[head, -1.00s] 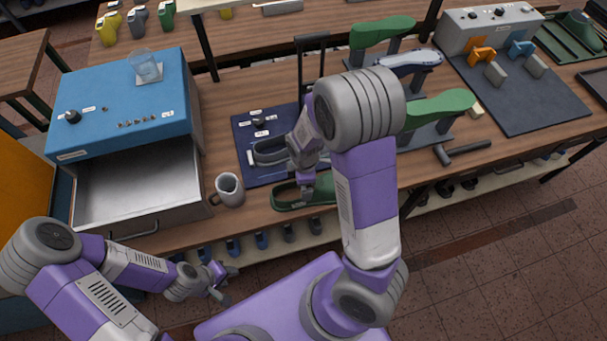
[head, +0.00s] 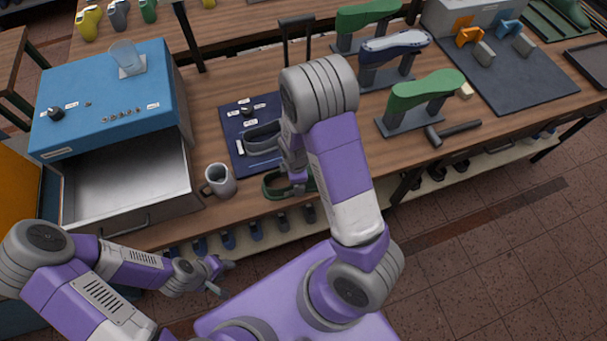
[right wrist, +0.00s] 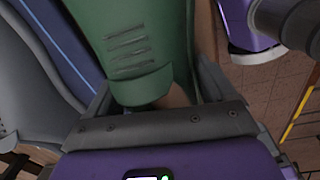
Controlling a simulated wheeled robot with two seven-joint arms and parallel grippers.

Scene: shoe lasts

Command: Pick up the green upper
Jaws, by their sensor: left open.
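The green upper (head: 272,186) lies at the front edge of the bench, right of the mug, partly hidden by my right gripper (head: 297,188). In the right wrist view the upper (right wrist: 147,60) shows large, with slits on its surface, and lies between the fingers of my right gripper (right wrist: 155,95). The fingertips are hidden, so I cannot tell whether they press on it. My left gripper (head: 221,277) is open and empty, low in front of the bench, well away from the upper.
A grey mug (head: 219,181) stands just left of the upper. A dark blue mat (head: 237,119) with a grey upper (head: 262,138) lies behind. An open drawer (head: 125,183) juts out at left. Lasts on stands, including a green one (head: 425,90), and a hammer (head: 455,132) are at right.

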